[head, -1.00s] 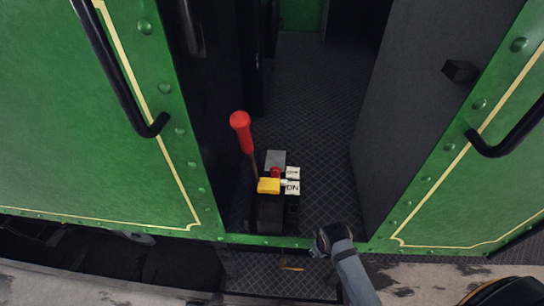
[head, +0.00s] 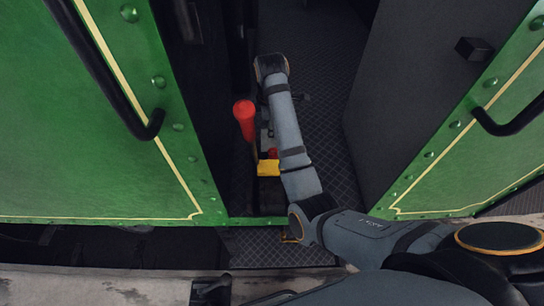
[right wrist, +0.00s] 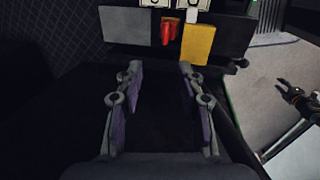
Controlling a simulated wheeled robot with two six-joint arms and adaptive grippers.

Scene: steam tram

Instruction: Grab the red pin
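The red pin (right wrist: 168,30) sticks out of the front of a dark control box in the right wrist view, between a grey plate and a yellow block (right wrist: 198,45). In the head view only a bit of the red pin (head: 273,153) shows beside my right forearm. My right gripper (right wrist: 160,70) is open and empty, its fingers pointing toward the box, with the pin ahead of them and apart. In the head view my arm hides most of this gripper. My left gripper (right wrist: 299,97) is at the right edge of the wrist view, away from the box, with its fingers apart.
A red-handled lever (head: 244,120) stands just left of my right forearm. Green door panels (head: 100,150) with black handrails flank the narrow doorway. A dark grey door (head: 400,100) stands at the right. White label plates (right wrist: 165,4) sit above the pin.

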